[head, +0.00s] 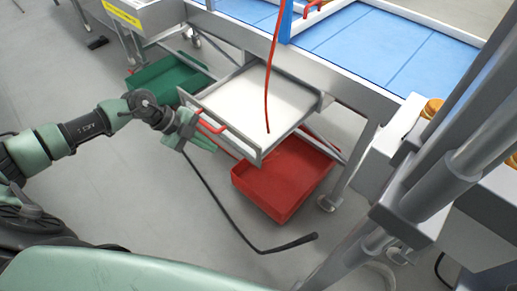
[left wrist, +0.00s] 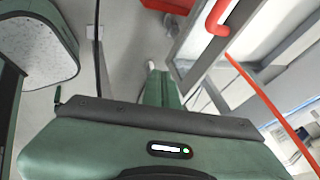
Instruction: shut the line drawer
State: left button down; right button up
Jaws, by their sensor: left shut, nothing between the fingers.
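The line drawer (head: 245,95) is a grey metal tray with a white inside, pulled out from under the blue-topped line. It looks empty apart from a red cable hanging in front of it. Its red handle (head: 211,127) is on the front panel, towards the left end. My left gripper (head: 203,143) is shut and empty, close in front of the panel by the handle; I cannot tell whether it touches. In the left wrist view the shut fingers (left wrist: 162,88) point towards the drawer side, with the red handle (left wrist: 217,20) up and right of them. My right gripper is not in view.
A red crate (head: 284,180) stands on the floor below the drawer, and a green crate (head: 165,77) stands behind left. A line leg (head: 352,165) stands right of the red crate. The floor in front is mostly clear.

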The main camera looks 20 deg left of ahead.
pick_arm(q)
send_near(251, 158)
notch_tip(251, 158, down, 3)
jog(key=s+d, duration=0.1)
jog(key=s, duration=0.1)
jog(key=shift+w+d+f+p, duration=0.1)
jog(key=shift+w+d+p, duration=0.25)
jog(key=shift+w, duration=0.45)
jog(key=shift+w+d+f+p, duration=0.15)
jog(key=shift+w+d, duration=0.25)
jog(key=shift+w, duration=0.4)
